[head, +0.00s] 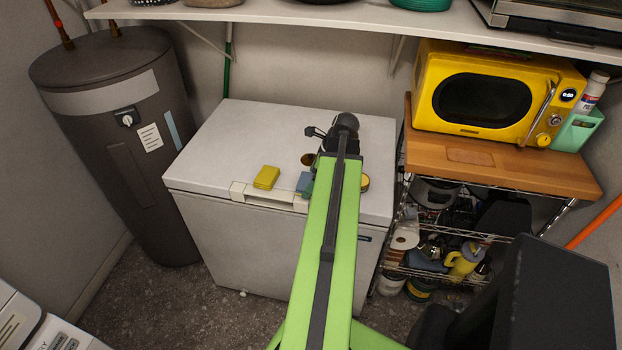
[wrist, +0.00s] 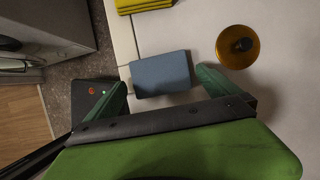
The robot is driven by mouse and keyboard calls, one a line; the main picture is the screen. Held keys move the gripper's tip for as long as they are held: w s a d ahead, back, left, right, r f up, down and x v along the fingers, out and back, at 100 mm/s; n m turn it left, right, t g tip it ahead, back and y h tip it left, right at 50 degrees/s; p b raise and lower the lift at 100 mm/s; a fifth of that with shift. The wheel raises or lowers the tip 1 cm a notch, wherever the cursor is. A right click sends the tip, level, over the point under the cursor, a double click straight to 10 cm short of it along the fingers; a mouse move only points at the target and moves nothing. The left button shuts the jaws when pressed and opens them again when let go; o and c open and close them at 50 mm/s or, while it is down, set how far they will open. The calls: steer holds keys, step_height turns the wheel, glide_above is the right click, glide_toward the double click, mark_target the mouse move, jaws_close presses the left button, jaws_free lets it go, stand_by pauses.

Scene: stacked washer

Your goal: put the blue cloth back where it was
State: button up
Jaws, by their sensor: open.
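The blue cloth (head: 304,183) is a folded, block-shaped piece on the front part of the white chest freezer's lid (head: 250,135). It also shows in the wrist view (wrist: 160,72), lying flat across the lid's front seam. My gripper (wrist: 160,80) is open, with its green fingertips on either side of the cloth's near part. Whether the fingers touch the cloth, or how high they are above the lid, I cannot tell.
A yellow folded block (head: 266,177) lies left of the cloth; an amber round jar (wrist: 238,45) stands behind it. A yellow-rimmed round item (head: 365,182) is partly hidden by my arm. A shelf (head: 330,14) overhangs the back. The microwave (head: 490,95) is at right. The lid's left side is clear.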

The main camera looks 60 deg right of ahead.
steer(key=p+v, duration=0.9)
steer(key=v, duration=0.2)
steer(key=shift+r, duration=0.1)
steer(key=w+a+f+n+g, duration=0.1)
steer(key=w+a+n+g, duration=0.2)
steer(key=w+a+n, duration=1.75)
steer(key=a+n, duration=0.2)
steer(key=a, duration=0.6)
steer(key=w+a+n+g+h, duration=0.1)
steer(key=w+a+n, duration=0.2)
steer(key=a, duration=0.8)
steer(key=w+a+n, duration=0.3)
steer(key=a+n, duration=0.4)
steer(key=a, duration=0.5)
steer(key=shift+w+f, duration=0.35)
steer(key=shift+f, duration=0.1)
steer(key=shift+a, duration=0.1)
